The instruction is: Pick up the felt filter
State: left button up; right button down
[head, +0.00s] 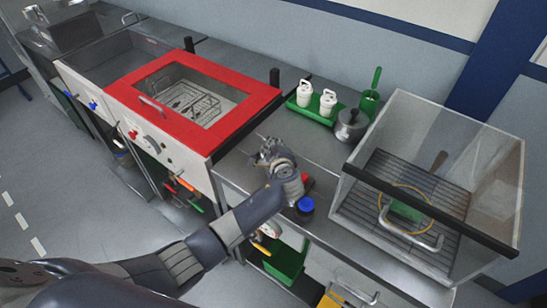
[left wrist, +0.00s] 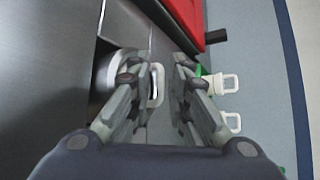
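My left gripper (head: 270,150) is over the metal counter, between the red-framed unit and the clear box. In the left wrist view its two fingers (left wrist: 158,72) are apart, with a gap between them. A pale, rounded, loop-like piece (left wrist: 156,84) shows in this gap, nearer the left finger. I cannot tell whether it is the felt filter or whether it touches that finger. A larger pale curved rim (left wrist: 112,68) is partly hidden behind the left finger. Nothing in the head view is clearly the felt filter. My right gripper is not in view.
A red-framed glass lid (head: 196,100) covers a basin left of the gripper. Two white handled containers (head: 305,93) stand on a green tray (head: 318,114) behind it. A metal pot (head: 350,126) is nearby. A clear box (head: 440,160) stands right. A blue knob (head: 305,205) is near the counter's front.

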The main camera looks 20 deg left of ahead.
pick_arm(q)
grip_shut()
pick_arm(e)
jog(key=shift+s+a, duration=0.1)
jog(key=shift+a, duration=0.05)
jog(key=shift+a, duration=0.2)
